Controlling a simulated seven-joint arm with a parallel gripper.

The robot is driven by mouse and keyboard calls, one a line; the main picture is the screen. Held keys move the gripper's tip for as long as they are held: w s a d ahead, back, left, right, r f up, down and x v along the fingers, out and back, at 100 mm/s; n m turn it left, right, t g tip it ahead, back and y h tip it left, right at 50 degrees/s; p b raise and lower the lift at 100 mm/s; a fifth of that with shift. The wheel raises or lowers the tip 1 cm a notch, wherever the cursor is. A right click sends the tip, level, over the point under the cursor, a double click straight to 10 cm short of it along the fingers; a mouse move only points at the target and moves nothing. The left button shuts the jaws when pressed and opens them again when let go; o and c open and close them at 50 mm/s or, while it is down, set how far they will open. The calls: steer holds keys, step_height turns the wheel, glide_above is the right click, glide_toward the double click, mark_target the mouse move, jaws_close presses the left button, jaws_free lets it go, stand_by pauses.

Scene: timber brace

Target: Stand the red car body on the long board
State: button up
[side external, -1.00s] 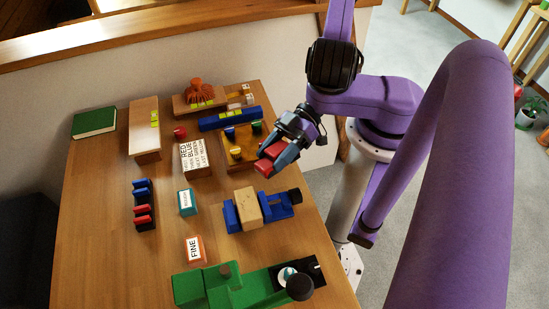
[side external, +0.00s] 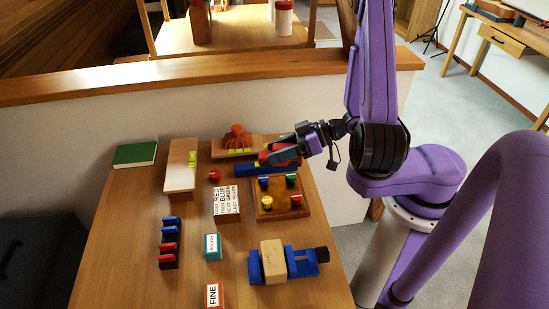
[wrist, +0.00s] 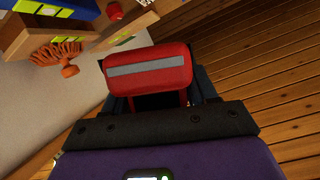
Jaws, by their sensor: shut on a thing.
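The red car body (wrist: 150,82) has a grey strip across its face and is held between the fingers of my gripper (wrist: 155,100) in the wrist view. In the side view the red body (side external: 263,158) shows at the tips of my gripper (side external: 276,154), near the blue bar at the back of the table. A long pale board (side external: 179,172) with yellow-green labels lies at the back left. Another wooden board (side external: 220,151) lies at the back under an orange tentacled object. I cannot tell which is the task's long board. The body appears raised above the table.
A blue bar (side external: 252,171) lies below my gripper. A wooden tray (side external: 283,209) with coloured pegs, a worded block (side external: 227,203), a red knob (side external: 214,176) and a blue vise (side external: 306,264) stand nearby. A green book (side external: 135,154) lies far left. Bare tabletop shows at left front.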

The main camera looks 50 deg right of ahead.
steer(key=w+d+r+m+t+h, duration=0.1)
steer(key=w+r+m+h, duration=0.2)
steer(key=w+m+h, duration=0.1)
steer(key=w+d+r+m+t+h, duration=0.1)
steer(key=w+r+m+t+h, duration=0.1)
steer(key=w, duration=0.5)
steer(key=shift+w+r+m+t+h, duration=0.3)
steer(key=shift+r+m+h, duration=0.6)
steer(key=shift+m+h, duration=0.6)
steer(key=shift+d, duration=0.15)
steer(key=w+a+f+n+g+y, duration=0.2)
steer(key=w+a+f+n+y, duration=0.25)
steer(key=w+a+n, duration=0.35)
steer(key=w+a+f+n+g+y, duration=0.25)
steer(key=w+a+n+y, duration=0.3)
steer(key=w, duration=0.55)
steer(key=shift+m+t+h, duration=0.25)
steer(key=shift+m+h, duration=0.1)
steer(key=shift+h, duration=0.05)
steer(key=shift+s+a+f, duration=0.1)
steer(key=shift+f, duration=1.7)
steer(key=shift+s+a+f, duration=0.1)
steer(key=shift+f, duration=1.65)
